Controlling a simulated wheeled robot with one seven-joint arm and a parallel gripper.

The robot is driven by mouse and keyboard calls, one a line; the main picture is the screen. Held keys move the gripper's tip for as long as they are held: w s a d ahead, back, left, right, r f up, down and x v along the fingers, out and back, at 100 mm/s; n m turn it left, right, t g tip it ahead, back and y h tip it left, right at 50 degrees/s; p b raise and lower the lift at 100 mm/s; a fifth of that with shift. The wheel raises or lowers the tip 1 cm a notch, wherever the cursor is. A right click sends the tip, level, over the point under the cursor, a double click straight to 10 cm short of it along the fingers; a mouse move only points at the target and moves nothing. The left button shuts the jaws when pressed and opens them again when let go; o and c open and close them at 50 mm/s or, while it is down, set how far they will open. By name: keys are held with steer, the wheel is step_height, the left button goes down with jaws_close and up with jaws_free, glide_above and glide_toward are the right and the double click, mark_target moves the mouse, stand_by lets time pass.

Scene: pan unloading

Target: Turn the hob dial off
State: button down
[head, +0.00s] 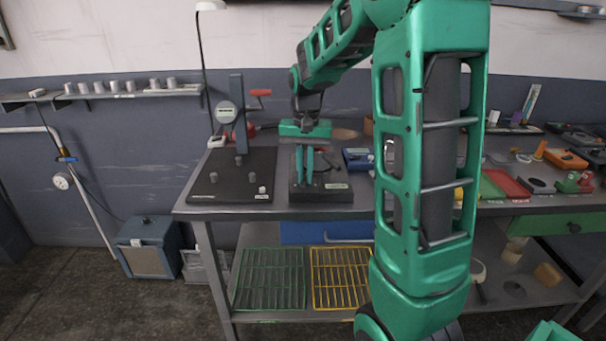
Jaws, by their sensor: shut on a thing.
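My gripper (309,182) points down over a low dark unit (335,195) on the bench, which I take for the hob. Its green fingers are close together and shut at the unit's top, where the dial would be. The dial itself is hidden by the fingers, so its setting cannot be read. A small pale label (337,186) shows on the unit's top, right of the fingers.
A dark board (222,190) with several grey pegs lies just left of the unit. Behind it stands a post with a round gauge (228,112) and red handle. A blue box (357,158) sits close right. My arm hides the bench middle.

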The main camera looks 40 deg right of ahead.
mark_target(305, 177)
steer(key=n, duration=0.5)
steer(key=shift+w+r+n, duration=0.1)
steer(key=shift+w+n, duration=0.05)
steer(key=shift+n, duration=0.25)
steer(key=n, duration=0.9)
steer(key=shift+n, duration=2.4)
steer(key=c, duration=1.9)
jaws_free()
steer(key=shift+o, duration=0.2)
step_height(305, 177, up, 11)
